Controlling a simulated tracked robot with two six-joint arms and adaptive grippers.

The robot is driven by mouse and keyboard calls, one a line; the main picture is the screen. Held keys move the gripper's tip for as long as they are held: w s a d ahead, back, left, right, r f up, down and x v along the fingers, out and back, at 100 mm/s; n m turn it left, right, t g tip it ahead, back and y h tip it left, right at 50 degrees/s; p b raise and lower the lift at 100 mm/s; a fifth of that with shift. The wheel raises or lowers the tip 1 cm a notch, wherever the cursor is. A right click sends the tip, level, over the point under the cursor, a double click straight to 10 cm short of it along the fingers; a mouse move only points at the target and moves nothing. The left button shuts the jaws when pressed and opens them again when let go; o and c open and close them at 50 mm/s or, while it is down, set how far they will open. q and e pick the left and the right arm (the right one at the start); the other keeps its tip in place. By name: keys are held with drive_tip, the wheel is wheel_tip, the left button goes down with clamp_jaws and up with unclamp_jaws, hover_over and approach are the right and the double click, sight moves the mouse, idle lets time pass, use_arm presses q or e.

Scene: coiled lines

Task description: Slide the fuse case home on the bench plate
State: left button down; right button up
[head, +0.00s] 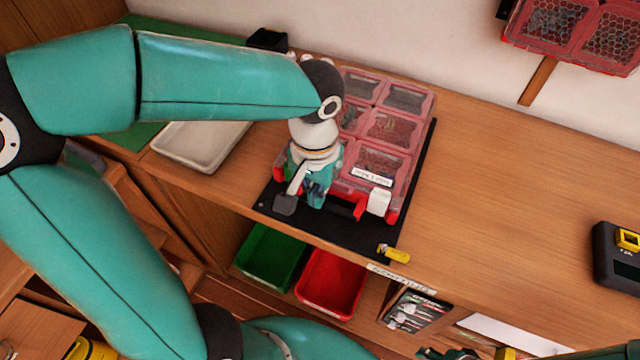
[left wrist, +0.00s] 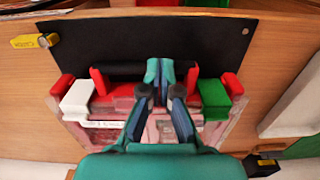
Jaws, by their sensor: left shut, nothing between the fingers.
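The fuse case (head: 392,128), a red clear-lidded box with several compartments, lies on the black bench plate (head: 282,212). A bare strip of plate (left wrist: 205,38) lies in front of the handle. My left gripper (head: 316,202) is shut and empty at the handle, its fingertips (left wrist: 160,72) over the bar; whether they touch it I cannot tell. My right gripper (head: 448,354) shows only partly at the bottom edge.
A yellow tag (head: 394,253) sits at the plate's front corner. A pale tray (head: 200,145) stands left of the case. Green (head: 268,257) and red (head: 330,283) bins are below the bench top. A similar red case (head: 575,30) is on the wall.

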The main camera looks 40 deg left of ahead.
use_arm(q)
drive_tip(key=shift+w+a, duration=0.15)
drive_tip(key=shift+w, duration=0.5)
drive_tip(key=shift+w, duration=0.25)
drive_tip(key=shift+w+a+r, duration=0.15)
drive_tip(key=shift+w, duration=0.25)
drive_tip(key=shift+s, duration=0.1)
